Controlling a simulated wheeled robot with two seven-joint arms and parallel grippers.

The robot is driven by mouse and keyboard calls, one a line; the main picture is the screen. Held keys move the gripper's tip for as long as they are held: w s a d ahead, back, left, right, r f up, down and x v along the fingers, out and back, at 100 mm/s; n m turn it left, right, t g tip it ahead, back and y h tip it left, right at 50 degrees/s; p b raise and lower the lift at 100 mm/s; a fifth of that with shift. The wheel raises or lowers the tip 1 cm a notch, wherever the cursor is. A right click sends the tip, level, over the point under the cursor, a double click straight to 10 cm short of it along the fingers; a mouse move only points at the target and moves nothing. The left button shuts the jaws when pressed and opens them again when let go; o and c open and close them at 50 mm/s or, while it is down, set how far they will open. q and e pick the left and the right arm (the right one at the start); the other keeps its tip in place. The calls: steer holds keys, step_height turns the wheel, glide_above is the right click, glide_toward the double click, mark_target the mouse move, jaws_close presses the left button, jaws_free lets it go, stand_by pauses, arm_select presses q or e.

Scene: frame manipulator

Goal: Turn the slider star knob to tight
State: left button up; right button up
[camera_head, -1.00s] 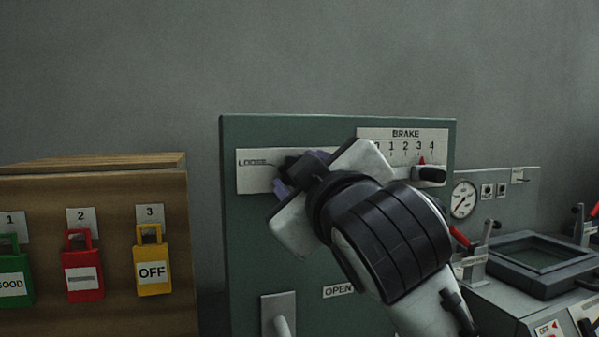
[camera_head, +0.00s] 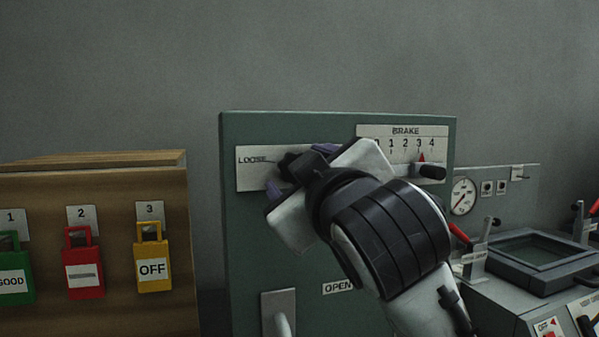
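The black star knob (camera_head: 288,161) sits on the pale label plate (camera_head: 254,178) at the upper left of the green panel. The word LOOSE is readable left of it; the rest of the plate's lettering is hidden behind my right gripper. My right gripper (camera_head: 299,168) comes in from the lower right, tilted. Its purple fingertips stand on either side of the knob, one above right and one below left, spread apart. Contact with the knob cannot be made out. My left gripper is not in view.
Right of the knob is a BRAKE scale (camera_head: 405,131) with a black-ended lever (camera_head: 432,172) close to my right gripper. A wooden box (camera_head: 100,190) with coloured tags stands left. A grey bench unit with a gauge (camera_head: 463,197) stands right.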

steer(key=b+v, duration=0.1)
steer(key=v, duration=0.9)
steer(key=shift+b, duration=0.3)
